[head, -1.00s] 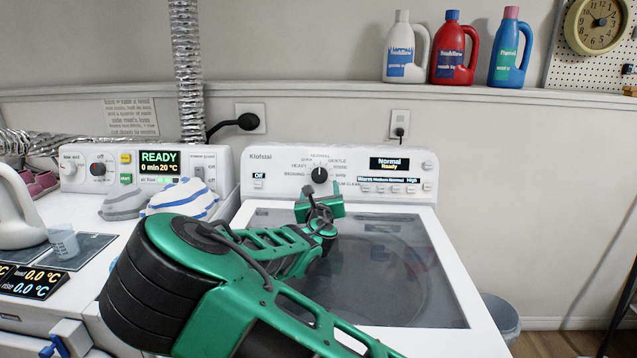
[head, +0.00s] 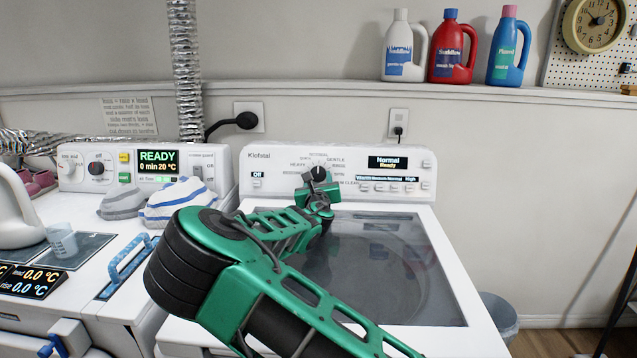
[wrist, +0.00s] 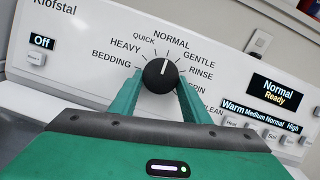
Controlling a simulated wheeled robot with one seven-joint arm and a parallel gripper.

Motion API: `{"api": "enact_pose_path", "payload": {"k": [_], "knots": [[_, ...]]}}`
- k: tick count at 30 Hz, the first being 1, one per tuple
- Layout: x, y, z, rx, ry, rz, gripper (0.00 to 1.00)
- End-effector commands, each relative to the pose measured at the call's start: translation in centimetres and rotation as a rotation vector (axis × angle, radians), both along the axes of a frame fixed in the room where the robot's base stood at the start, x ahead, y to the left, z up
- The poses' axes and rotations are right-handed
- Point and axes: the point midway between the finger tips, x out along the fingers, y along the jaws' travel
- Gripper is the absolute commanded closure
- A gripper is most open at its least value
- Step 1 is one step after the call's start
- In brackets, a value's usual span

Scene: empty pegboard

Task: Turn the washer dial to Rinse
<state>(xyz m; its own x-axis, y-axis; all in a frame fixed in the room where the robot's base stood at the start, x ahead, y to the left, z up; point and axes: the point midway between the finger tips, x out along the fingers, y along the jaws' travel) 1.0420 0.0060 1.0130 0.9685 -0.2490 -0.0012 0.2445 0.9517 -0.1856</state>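The washer dial (head: 319,172) is a round black knob on the white control panel, ringed by printed cycle names. In the wrist view the dial (wrist: 160,76) has its white mark pointing up, near NORMAL. RINSE (wrist: 201,73) is printed to the upper right of the knob, between GENTLE and SPIN. The washer display (wrist: 277,92) reads Normal, Ready. My green gripper (wrist: 159,80) is open, with one finger on each side of the dial. I cannot tell whether the fingers touch it. In the head view my gripper (head: 317,187) partly covers the dial's lower part.
The washer's glass lid (head: 375,270) lies below the panel. Detergent bottles (head: 453,48) stand on the ledge above.

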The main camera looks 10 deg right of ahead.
Motion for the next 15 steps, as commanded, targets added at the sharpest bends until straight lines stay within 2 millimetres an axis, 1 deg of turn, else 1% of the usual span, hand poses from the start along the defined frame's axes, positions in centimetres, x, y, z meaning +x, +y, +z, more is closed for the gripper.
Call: {"api": "enact_pose_path", "payload": {"k": [8, 15], "knots": [[0.01, 0.11, -0.02, 0.008, -0.002, -0.001, 0.8], [0.06, 0.25, -0.05, 0.081, -0.026, -0.025, 0.8]]}}
